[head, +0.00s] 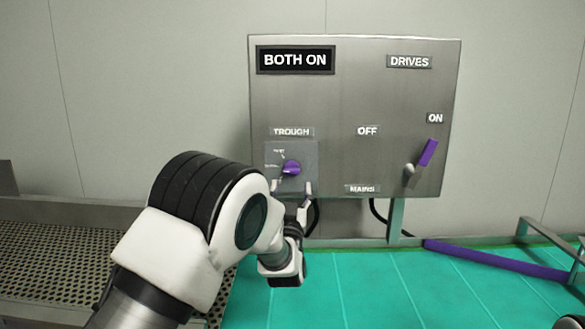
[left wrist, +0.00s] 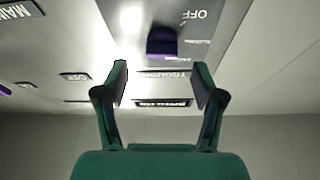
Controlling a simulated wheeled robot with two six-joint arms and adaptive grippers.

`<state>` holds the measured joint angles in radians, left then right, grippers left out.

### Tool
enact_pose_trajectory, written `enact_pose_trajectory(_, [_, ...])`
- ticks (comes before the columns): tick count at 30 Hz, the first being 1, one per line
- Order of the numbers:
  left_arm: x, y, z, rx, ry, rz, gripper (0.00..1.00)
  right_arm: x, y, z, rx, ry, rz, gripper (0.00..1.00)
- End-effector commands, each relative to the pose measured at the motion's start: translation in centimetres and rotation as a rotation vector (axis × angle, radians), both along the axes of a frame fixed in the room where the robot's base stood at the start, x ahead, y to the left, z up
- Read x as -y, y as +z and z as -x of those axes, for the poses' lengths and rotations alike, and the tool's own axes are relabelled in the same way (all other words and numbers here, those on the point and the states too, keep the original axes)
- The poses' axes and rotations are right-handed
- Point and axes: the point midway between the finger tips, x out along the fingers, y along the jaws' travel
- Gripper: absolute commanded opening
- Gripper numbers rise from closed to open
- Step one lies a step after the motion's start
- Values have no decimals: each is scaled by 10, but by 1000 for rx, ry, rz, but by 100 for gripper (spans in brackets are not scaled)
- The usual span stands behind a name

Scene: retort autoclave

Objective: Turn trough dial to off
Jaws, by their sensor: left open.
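The trough dial (head: 291,168) is a small purple knob on a grey plate under the TROUGH label (head: 291,132), at the lower left of a steel control panel. The position marks beside it are too small to read in the head view. My left gripper (head: 291,188) is just below and in front of the dial, open and empty. In the left wrist view the dial (left wrist: 162,42) appears ahead of the spread fingers (left wrist: 160,78), between their lines and apart from them. An upside-down OFF mark shows near it there.
The steel panel (head: 345,100) has a display (head: 295,60) reading BOTH ON. A purple mains lever (head: 427,152) sits at its right, near ON. A perforated metal trough (head: 45,240) is at left. Green floor and a purple bar (head: 495,260) lie below right.

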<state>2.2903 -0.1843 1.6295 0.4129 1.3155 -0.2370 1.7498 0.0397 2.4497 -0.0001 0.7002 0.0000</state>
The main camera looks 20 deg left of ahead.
Motion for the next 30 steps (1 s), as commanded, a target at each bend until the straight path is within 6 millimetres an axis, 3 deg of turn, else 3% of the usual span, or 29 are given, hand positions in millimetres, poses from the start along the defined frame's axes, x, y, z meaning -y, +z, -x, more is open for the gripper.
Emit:
enact_pose_trajectory(3, [-6,15,-21,1,2,2,69,0,20,0,-1,-1,0,0])
enact_pose_trajectory(9, [-13,25,-51,-1,2,1,69,0,37,0,0,0,0,0])
enact_pose_trajectory(18, [-15,24,-57,0,1,-1,69,0,36,0,0,0,0,0])
enact_pose_trajectory(20, [-15,24,-57,0,1,-1,51,0,37,0,0,0,0,0])
enact_pose_trajectory(23, [-15,24,-57,-1,0,-1,16,0,37,0,-1,0,0,0])
enact_pose_trajectory(24, [-15,24,-57,0,0,-1,9,0,37,0,-1,0,0,0])
enact_pose_trajectory(30, [-15,24,-57,-1,1,1,9,0,36,0,0,0,0,0])
